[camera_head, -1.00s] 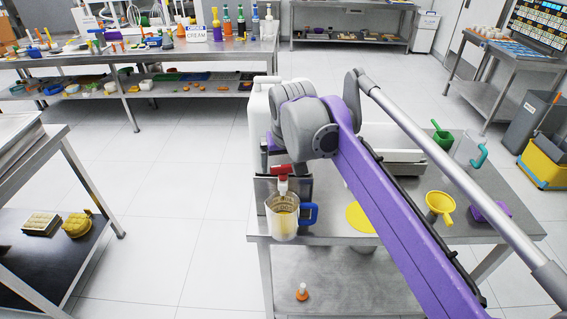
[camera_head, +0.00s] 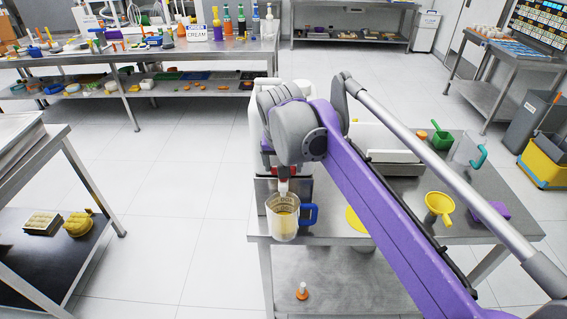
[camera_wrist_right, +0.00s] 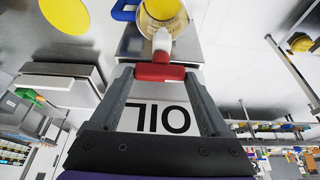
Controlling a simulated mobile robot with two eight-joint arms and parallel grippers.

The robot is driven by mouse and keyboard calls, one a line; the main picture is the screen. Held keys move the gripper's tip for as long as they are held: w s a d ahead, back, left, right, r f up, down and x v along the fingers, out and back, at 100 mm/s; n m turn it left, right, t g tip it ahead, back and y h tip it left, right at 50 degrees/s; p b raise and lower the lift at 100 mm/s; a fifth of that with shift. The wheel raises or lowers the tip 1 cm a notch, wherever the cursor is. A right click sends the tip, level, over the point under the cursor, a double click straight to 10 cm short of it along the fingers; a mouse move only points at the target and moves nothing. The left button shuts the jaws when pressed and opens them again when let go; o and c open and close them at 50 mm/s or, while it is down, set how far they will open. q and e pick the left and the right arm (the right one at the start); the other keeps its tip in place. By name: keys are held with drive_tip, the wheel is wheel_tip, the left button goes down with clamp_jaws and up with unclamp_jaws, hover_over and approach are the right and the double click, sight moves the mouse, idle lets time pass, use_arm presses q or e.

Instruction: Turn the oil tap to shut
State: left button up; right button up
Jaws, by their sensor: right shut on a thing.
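The red tap handle (camera_wrist_right: 160,72) shows in the right wrist view, crosswise above a pale spout (camera_wrist_right: 162,42). My right gripper (camera_wrist_right: 160,77) is shut on this handle, with one finger at each end of it. In the head view the gripper is mostly hidden behind my purple arm, and only a little red shows above the spout (camera_head: 283,187). A white container marked OIL (camera_wrist_right: 160,118) lies behind the tap. A clear jug (camera_head: 283,224) with a blue handle and yellow oil inside stands below the spout. My left gripper is not in view.
The steel table (camera_head: 335,237) holds a yellow disc (camera_head: 355,219), a yellow funnel (camera_head: 439,204), a green scoop (camera_head: 441,139) and a clear jug with a teal handle (camera_head: 466,150). My right arm crosses above this table. The floor to the left is open.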

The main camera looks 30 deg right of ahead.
drive_tip(key=o, duration=1.2)
drive_tip(key=v, duration=1.1)
drive_tip(key=shift+p, duration=0.35)
drive_tip(key=shift+f, duration=0.2)
drive_tip(key=s+a+f+n, duration=0.2)
drive_tip(key=s+f, duration=0.3)
drive_tip(key=f, duration=0.4)
drive_tip(key=s+a+f+n+t+y, duration=0.1)
drive_tip(key=s+f, duration=0.4)
drive_tip(key=f, duration=0.5)
drive_tip(key=s+a+f+n+t+y, duration=0.1)
drive_tip(key=s+a+f+n, duration=0.2)
drive_tip(key=f, duration=0.6)
drive_tip(key=s+a, duration=0.2)
drive_tip(key=s, duration=0.1)
drive_tip(key=shift+a+f, duration=0.2)
drive_tip(key=shift+a, duration=0.1)
